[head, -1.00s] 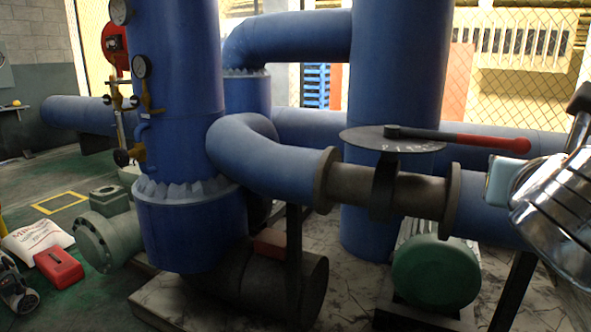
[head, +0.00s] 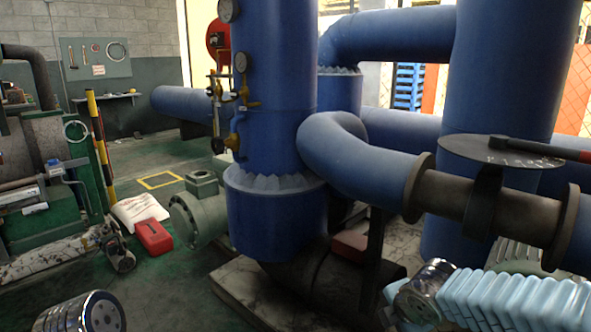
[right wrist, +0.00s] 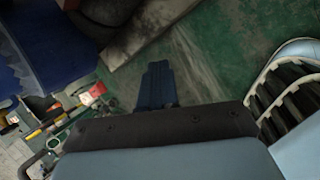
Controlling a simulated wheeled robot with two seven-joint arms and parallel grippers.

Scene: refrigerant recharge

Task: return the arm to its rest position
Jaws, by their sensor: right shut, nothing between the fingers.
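My right arm (head: 500,295), with a light-blue ribbed sleeve and a chrome joint, reaches in at the lower right of the head view, below the blue pipework. Its gripper does not show there. In the right wrist view my right gripper (right wrist: 158,84) has its dark fingers together, with nothing between them, over the green floor. A chrome part of my left arm (head: 88,314) shows at the bottom left of the head view. My left gripper is out of the picture.
A blue vertical tank (head: 272,130) with gauges stands mid-view. A red box (head: 153,237) and a white sack (head: 136,209) lie on the floor. Green floor (head: 170,290) is clear at front left.

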